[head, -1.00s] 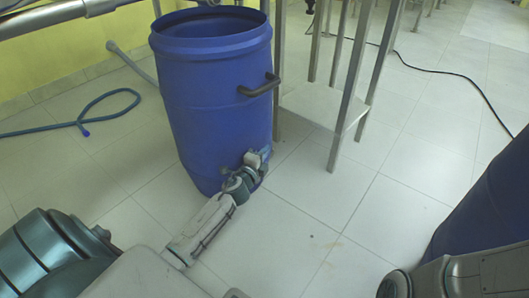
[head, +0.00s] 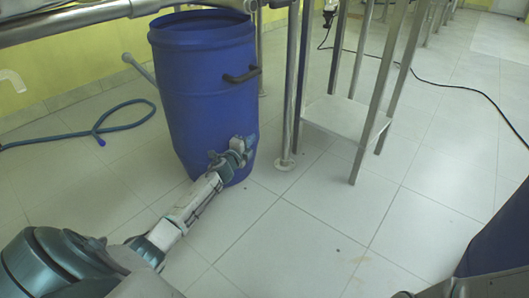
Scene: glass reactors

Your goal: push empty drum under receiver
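The open-topped blue drum (head: 205,95) stands upright on the tiled floor, left of centre. A dark handle is on its right side. Its far rim is partly hidden by steel tubes (head: 95,14) crossing the top of the view. My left gripper (head: 241,147) is against or very close to the drum's lower front right side. Its fingers are too small to tell open from shut. My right gripper is out of view; only part of the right arm shows at the bottom right corner. I cannot make out the receiver in this view.
A steel frame with a low shelf (head: 338,116) stands right of the drum, with a post foot close by. A second blue drum (head: 500,240) is at the right edge. A blue hose (head: 100,128) lies left; a black cable (head: 440,75) runs right. Front-centre floor is clear.

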